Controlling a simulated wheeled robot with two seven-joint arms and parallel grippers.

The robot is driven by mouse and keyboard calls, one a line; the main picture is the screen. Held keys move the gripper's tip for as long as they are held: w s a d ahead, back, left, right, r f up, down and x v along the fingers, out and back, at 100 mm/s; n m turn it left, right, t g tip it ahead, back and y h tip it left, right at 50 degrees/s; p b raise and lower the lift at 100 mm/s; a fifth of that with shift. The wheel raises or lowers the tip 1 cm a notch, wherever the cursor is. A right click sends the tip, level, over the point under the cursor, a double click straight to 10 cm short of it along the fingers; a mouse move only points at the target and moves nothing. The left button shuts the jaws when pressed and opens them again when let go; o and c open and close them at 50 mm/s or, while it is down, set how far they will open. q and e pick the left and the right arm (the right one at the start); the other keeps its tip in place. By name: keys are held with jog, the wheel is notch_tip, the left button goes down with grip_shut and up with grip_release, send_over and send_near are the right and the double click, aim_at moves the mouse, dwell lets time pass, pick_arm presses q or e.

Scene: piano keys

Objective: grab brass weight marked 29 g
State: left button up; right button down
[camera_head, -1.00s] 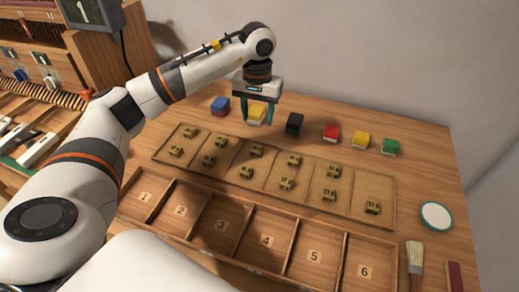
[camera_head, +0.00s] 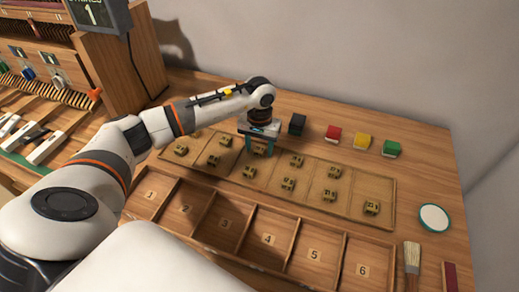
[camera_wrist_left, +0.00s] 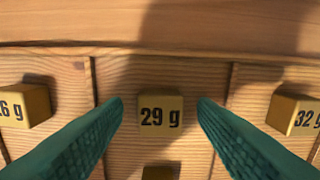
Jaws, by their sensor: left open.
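The brass weight marked 29 g (camera_wrist_left: 160,117) is a small cube in the left wrist view, lying in a compartment of the wooden tray (camera_wrist_left: 215,55). My left gripper (camera_head: 259,149) is open with its green fingers pointing down over the far row of the tray. In the left wrist view its fingertips (camera_wrist_left: 160,104) are to the left and right of the 29 g weight, with gaps on both sides. In the head view the gripper mostly hides this weight. A 26 g weight (camera_wrist_left: 24,105) lies to the left and a 32 g weight (camera_wrist_left: 294,115) to the right.
Another brass weight (camera_wrist_left: 160,173) is just nearer in the same compartment. A numbered box (camera_head: 310,276) stands in front of the tray. A round white disc (camera_head: 434,217) and a brush (camera_head: 412,265) are at right.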

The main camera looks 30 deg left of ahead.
pick_arm(q)
jog(key=shift+c, duration=0.5)
jog(key=c, duration=0.9)
jog(key=shift+r, duration=0.1)
jog(key=shift+c, duration=0.2)
